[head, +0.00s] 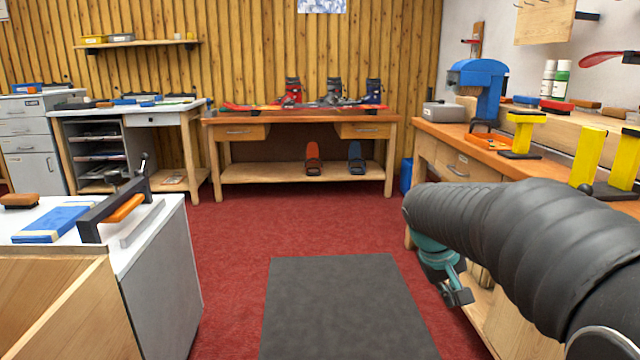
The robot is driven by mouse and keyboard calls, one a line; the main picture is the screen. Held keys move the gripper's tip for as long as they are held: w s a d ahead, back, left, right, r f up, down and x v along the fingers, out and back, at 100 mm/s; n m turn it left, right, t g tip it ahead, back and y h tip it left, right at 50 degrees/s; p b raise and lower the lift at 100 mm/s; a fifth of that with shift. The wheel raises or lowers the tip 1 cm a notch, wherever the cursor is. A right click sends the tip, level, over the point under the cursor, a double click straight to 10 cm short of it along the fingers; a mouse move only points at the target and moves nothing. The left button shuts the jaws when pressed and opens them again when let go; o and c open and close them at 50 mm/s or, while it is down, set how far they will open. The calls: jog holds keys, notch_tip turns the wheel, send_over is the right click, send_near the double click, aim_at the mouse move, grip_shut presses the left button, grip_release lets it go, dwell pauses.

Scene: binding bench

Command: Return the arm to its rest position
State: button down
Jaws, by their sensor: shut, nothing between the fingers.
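My arm comes in from the lower right of the head view in a dark ribbed sleeve. My gripper (457,296) hangs at its end, pointing down, with a teal body and dark fingers. It is shut with nothing visible in it. It is in front of the right-hand wooden bench (505,185), above the floor and to the right of the grey mat (340,305). The sleeve hides part of that bench's front. I cannot tell how close the gripper is to the bench.
On the right bench stand a blue machine (480,80), an orange tray (487,140) and yellow stands (522,130). A white-topped bench (140,245) is at the left. A wooden table (300,130) with boots is at the back. The red carpet (235,225) between them is clear.

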jog(key=s+a+t+y+p, duration=0.1)
jog(key=s+a, duration=0.2)
jog(key=s, duration=0.4)
jog(key=s+a+r+t+y+p, duration=0.1)
jog(key=s+a+y, duration=0.1)
jog(key=s, duration=0.5)
jog(key=s+a+r+m+t+y+p, duration=0.1)
jog(key=s+a, duration=0.3)
jog(key=s, duration=0.3)
jog(key=shift+s+a+r+t, duration=0.2)
jog(key=shift+s+r+t, duration=0.05)
jog(key=shift+t, duration=0.15)
jog(key=shift+d, duration=0.15)
